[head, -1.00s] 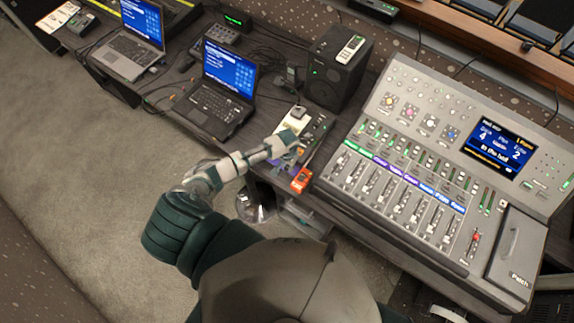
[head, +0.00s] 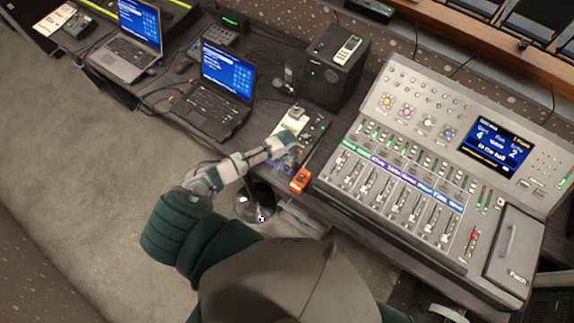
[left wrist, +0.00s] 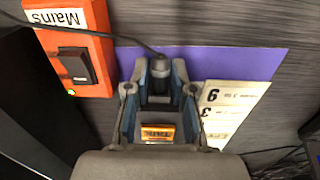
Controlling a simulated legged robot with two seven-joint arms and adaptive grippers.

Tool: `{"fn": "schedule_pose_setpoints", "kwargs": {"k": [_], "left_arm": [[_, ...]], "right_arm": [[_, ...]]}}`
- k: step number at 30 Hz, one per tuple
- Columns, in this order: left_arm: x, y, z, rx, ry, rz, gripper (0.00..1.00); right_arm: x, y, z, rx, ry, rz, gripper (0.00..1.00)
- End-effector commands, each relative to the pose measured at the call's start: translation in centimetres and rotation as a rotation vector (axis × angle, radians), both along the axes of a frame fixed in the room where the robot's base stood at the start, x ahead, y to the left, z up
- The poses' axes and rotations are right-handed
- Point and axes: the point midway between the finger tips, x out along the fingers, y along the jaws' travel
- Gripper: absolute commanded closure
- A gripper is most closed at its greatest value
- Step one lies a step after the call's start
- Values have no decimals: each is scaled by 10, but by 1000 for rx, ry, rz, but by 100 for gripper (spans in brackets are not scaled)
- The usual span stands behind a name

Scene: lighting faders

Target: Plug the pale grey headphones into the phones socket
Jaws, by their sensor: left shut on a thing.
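My left gripper (head: 286,146) is over the desk strip left of the mixing console. A thin black cable runs from the plug to the upper left. A purple sheet (left wrist: 225,62) lies behind the fingertips. I cannot make out the pale grey headphones, and I cannot identify the phones socket in either view. My right gripper is not in view.
An orange Mains box (left wrist: 102,70) with a black switch is left of the gripper; it also shows in the head view (head: 300,181). A numbered cream card (left wrist: 228,110) lies to the right. The mixing console (head: 345,185), black speaker (head: 335,75) and laptop (head: 215,110) surround this strip.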

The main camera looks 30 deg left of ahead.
Motion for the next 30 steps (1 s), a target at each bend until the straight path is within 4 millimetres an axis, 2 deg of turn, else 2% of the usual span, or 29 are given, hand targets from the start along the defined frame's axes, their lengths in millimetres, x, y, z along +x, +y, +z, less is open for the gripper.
{"fn": "schedule_pose_setpoints", "kwargs": {"k": [30], "left_arm": [[6,-1,0,-1,-2,-1,95]], "right_arm": [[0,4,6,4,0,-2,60]]}}
